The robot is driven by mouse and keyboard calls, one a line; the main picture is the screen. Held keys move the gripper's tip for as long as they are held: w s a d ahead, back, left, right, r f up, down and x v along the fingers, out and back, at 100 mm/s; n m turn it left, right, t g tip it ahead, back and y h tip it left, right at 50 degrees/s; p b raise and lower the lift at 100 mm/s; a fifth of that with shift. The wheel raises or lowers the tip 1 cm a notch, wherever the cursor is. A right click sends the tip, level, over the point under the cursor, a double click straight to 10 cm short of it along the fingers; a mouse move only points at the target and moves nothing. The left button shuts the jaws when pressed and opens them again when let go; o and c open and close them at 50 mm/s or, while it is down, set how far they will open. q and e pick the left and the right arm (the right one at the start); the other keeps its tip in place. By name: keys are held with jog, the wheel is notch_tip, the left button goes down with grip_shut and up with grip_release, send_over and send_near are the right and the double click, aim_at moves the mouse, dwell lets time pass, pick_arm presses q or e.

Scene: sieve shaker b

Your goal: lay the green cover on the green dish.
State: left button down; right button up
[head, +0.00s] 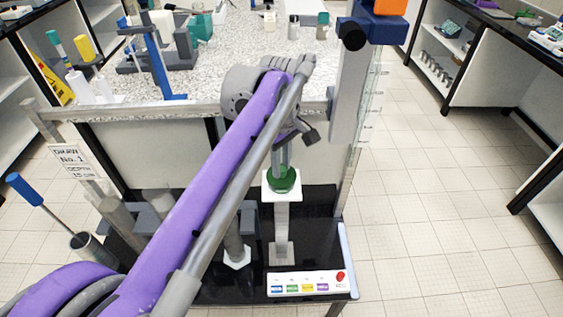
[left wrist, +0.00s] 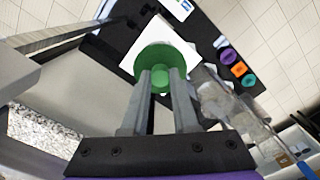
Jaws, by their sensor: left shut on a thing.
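The green cover (left wrist: 166,58) is a round disc with a knob in the middle. My left gripper (left wrist: 160,82) is shut on the knob, and the cover is under its fingertips. In the head view, my left gripper (head: 281,165) points down at a green round shape (head: 284,182) over a white square plate (head: 270,195) on a pale column. I cannot tell the green dish apart from the cover there, nor whether they touch; the cover hides what is under it in the left wrist view. My right gripper is not in view.
A panel with coloured labels and a red button (head: 340,276) lies on the black platform (head: 215,292) in front of the column. A grey post (head: 347,100) stands right; a speckled counter (head: 225,60) is behind.

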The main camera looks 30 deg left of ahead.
pick_arm(q)
jog(key=shift+f, duration=0.15)
jog(key=c, duration=0.6)
grip_release()
notch_tip(320, 180, up, 11)
jog(key=p, duration=0.2)
jog(key=s+d+f+m+t+p, duration=0.2)
jog(key=s+d+f+m+p, duration=0.1)
jog(key=s+f+m, duration=0.4)
jog(key=s+d+f+m+t+p, duration=0.3)
jog(key=s+f+m, duration=0.5)
jog(key=f, duration=0.3)
jog(key=shift+s+d+p, duration=0.3)
jog(key=shift+d+p, duration=0.1)
jog(key=shift+p, duration=0.45)
